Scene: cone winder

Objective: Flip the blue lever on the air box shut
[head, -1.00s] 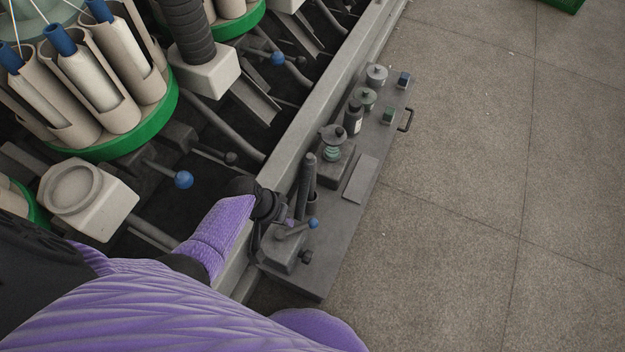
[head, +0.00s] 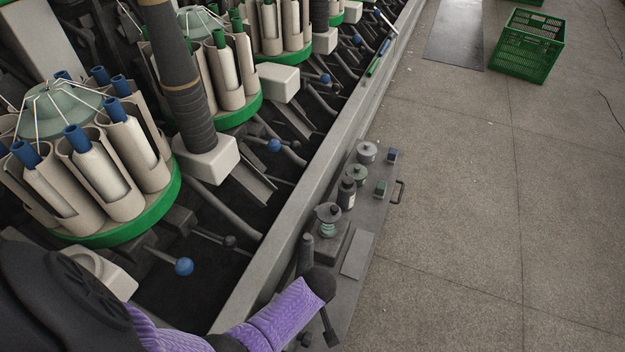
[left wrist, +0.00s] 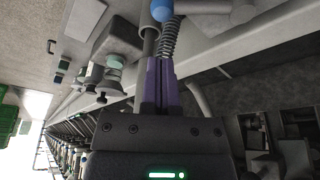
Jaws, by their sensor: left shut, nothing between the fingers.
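My left gripper (head: 329,335) reaches over the near end of the grey bench plate in the head view, its forearm across the spot. In the left wrist view its two purple fingers (left wrist: 161,68) are shut together and empty. The blue knob of the lever (left wrist: 161,10) shows at the top edge of that view, beyond the fingertips and apart from them in the picture. Most of the lever is cut off there, so its angle cannot be told. In the head view my arm hides the lever and most of the air box. My right gripper is not in view.
A coiled spring (left wrist: 168,42) shows just beyond the fingertips. Canisters and a spring-loaded tensioner (head: 328,218) stand farther along the plate (head: 372,215). The winder's rail (head: 290,215) runs along the left. The floor to the right is open, with a green crate (head: 528,46) far off.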

